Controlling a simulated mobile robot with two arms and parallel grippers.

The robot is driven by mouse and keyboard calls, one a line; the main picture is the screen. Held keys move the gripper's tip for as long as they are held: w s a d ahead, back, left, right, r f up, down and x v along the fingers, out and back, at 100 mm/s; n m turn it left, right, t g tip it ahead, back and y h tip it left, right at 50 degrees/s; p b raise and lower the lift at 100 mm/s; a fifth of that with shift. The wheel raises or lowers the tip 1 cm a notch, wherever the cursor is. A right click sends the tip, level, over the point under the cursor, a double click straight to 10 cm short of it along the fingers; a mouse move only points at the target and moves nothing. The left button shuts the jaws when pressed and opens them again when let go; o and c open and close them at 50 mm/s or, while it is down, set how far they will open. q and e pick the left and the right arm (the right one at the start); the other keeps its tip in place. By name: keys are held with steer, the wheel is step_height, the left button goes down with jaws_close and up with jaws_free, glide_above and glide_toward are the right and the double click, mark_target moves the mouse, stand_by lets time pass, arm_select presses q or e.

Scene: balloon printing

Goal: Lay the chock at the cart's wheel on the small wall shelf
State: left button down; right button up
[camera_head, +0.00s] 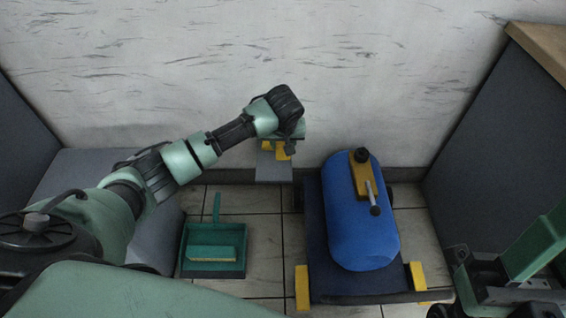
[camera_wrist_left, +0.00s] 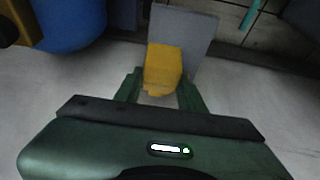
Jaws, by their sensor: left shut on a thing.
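My left gripper (camera_head: 284,144) is at the back wall, over the small grey wall shelf (camera_head: 272,172). It is shut on a yellow chock (camera_wrist_left: 163,65), which sits between the green fingers in the left wrist view. The chock (camera_head: 282,152) is partly hidden by the gripper in the head view. The shelf (camera_wrist_left: 198,32) shows behind the chock in the wrist view; I cannot tell whether they touch. The cart (camera_head: 312,225) stands on the floor to the right, carrying a blue tank (camera_head: 350,225). My right gripper is partly visible at the lower right, its fingers unclear.
Yellow blocks (camera_head: 302,288) (camera_head: 417,275) show at the cart's front corners. A green dustpan (camera_head: 213,266) with a brush lies on the tiles left of the cart. A grey padded block (camera_head: 95,165) is at the left. Dark panels stand on both sides.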

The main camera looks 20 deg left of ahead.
arm_select(q)
step_height(320, 180, down, 3)
steer(key=shift+r+b, duration=0.2)
steer(key=shift+b, duration=0.1)
step_height(320, 180, down, 5)
steer(key=b, duration=0.2)
steer(key=shift+b, duration=0.35)
steer(key=shift+f, duration=0.15)
steer(key=c, duration=0.9)
jaws_free()
steer(key=shift+o, duration=0.2)
